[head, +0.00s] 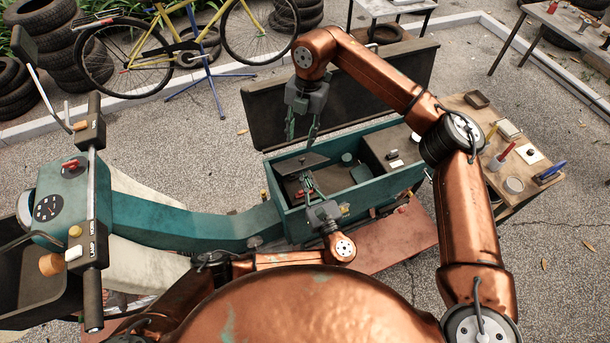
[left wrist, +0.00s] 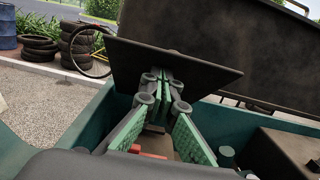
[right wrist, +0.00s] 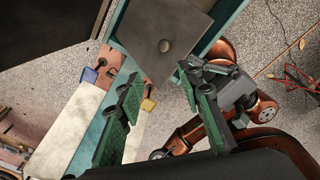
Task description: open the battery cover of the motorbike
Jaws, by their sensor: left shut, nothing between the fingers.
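The battery cover (head: 302,163) is a dark flat plate inside the teal motorbike's (head: 190,222) open box. In the left wrist view the cover (left wrist: 125,57) stands raised and tilted above the box. In the right wrist view it (right wrist: 170,25) shows a round knob. My left gripper (head: 307,180) is shut and empty, with its tips at the cover's near edge; I cannot tell whether they touch it. My right gripper (head: 301,135) is open and empty, above the cover, pointing down. Part of the box's inside is hidden by the cover and left gripper.
A large dark lid (head: 270,108) stands raised behind the box. The handlebar (head: 92,190) is at the left. A wooden table (head: 490,190) with small items stands at the right. A yellow bicycle (head: 180,45) and tyres stand at the back. A red surface (head: 395,245) lies below the box.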

